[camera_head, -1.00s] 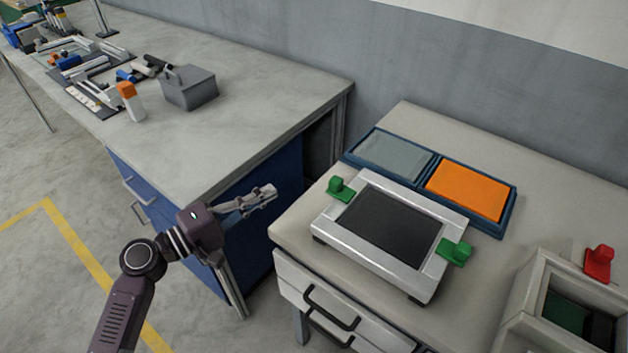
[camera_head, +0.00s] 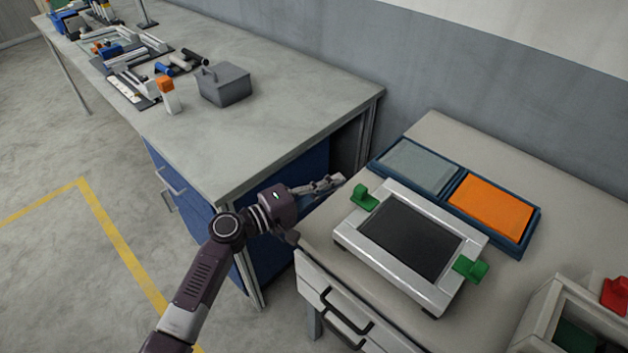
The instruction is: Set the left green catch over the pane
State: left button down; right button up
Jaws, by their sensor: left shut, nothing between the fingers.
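A silver frame (camera_head: 391,269) with a dark pane (camera_head: 411,236) in it stands on the light table. The left green catch (camera_head: 364,198) sits at the frame's upper left corner and points away from the pane. The other green catch (camera_head: 470,269) sits at the frame's right side, also turned outward. My left gripper (camera_head: 340,180) is shut and empty, just left of the left catch and apart from it, near the table's left edge. My right gripper is not in view.
A blue tray (camera_head: 450,193) behind the frame holds a grey pane (camera_head: 417,166) and an orange pane (camera_head: 490,207). An open box (camera_head: 545,318) with a red catch (camera_head: 615,296) is at the lower right. A workbench (camera_head: 270,125) with several tools and a grey box (camera_head: 225,86) stands left.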

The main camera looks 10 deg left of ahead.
aim_at(358, 196)
pick_arm(q)
jog(key=shift+s+d+r+p, duration=0.15)
jog(key=shift+s+d+p, duration=0.25)
jog(key=shift+s+d, duration=0.55)
jog(key=shift+d, duration=0.1)
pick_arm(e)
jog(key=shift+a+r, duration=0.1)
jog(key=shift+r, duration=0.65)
pick_arm(q)
jog(key=shift+w, duration=0.1)
jog(key=shift+s+d, duration=1.15)
jog(key=shift+d, duration=0.3)
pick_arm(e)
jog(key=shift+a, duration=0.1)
pick_arm(q)
jog(key=shift+w, duration=0.1)
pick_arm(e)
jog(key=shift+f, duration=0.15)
